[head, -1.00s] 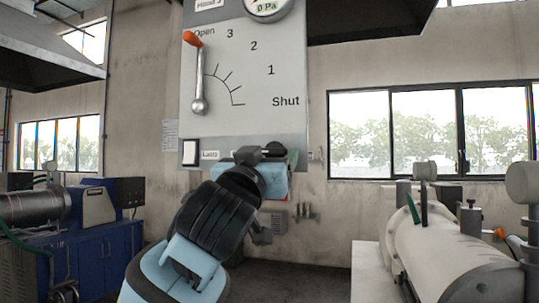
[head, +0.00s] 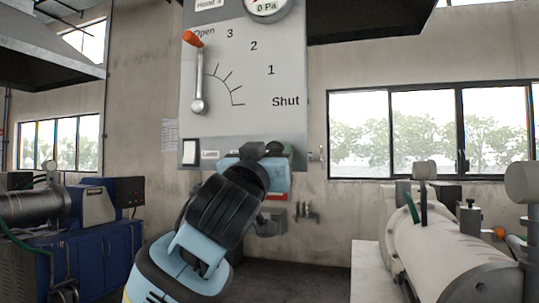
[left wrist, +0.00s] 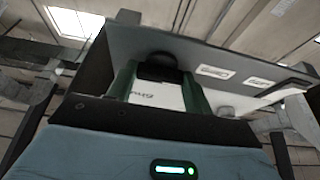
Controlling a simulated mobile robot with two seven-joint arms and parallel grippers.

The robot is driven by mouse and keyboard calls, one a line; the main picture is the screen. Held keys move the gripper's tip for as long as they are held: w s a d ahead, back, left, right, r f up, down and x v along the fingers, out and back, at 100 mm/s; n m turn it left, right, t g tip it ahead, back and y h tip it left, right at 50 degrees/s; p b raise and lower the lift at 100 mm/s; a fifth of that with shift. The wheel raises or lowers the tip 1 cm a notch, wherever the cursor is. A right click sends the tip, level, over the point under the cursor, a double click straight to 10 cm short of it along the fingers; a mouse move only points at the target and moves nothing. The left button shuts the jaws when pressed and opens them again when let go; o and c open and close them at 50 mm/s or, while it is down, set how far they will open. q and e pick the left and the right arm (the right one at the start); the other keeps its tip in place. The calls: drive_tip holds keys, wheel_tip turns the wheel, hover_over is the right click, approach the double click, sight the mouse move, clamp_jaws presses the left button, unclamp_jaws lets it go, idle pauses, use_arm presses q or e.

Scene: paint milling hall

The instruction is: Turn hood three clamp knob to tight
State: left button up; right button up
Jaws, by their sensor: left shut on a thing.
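The grey panel (head: 280,75) of hood three hangs on the wall ahead. My left gripper (head: 266,150) is raised to its lower edge. In the left wrist view my left gripper (left wrist: 158,78) has green-sided fingers, shut with a dark rounded knob (left wrist: 157,67) between them. The knob appears to be the clamp knob. In the head view it is mostly hidden by the gripper, and its pointer cannot be read. A pale label with upside-down lettering (left wrist: 155,96) shows between the fingers. My right gripper is not in view.
A light switch (head: 190,152) is left of the gripper. A white mill (head: 450,245) stands right, and blue cabinets (head: 100,235) stand left.

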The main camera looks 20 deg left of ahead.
use_arm(q)
drive_tip(key=shift+m, duration=0.3)
drive_tip(key=m+g+h, duration=0.1)
drive_tip(key=m+h, duration=0.1)
drive_tip(key=m, duration=0.4)
drive_tip(key=m+g+h, duration=0.2)
drive_tip(key=m, duration=0.4)
drive_tip(key=m+g+h, duration=0.1)
drive_tip(key=m+h, duration=0.1)
drive_tip(key=m, duration=0.4)
drive_tip(key=shift+a+r+g+h, duration=0.25)
drive_tip(key=shift+a+g+h, duration=0.05)
drive_tip(key=shift+a+h, duration=0.1)
drive_tip(key=shift+m+g, duration=0.7)
drive_tip(key=shift+m, duration=1.2)
drive_tip(key=shift+d, duration=0.1)
drive_tip(key=o, duration=1)
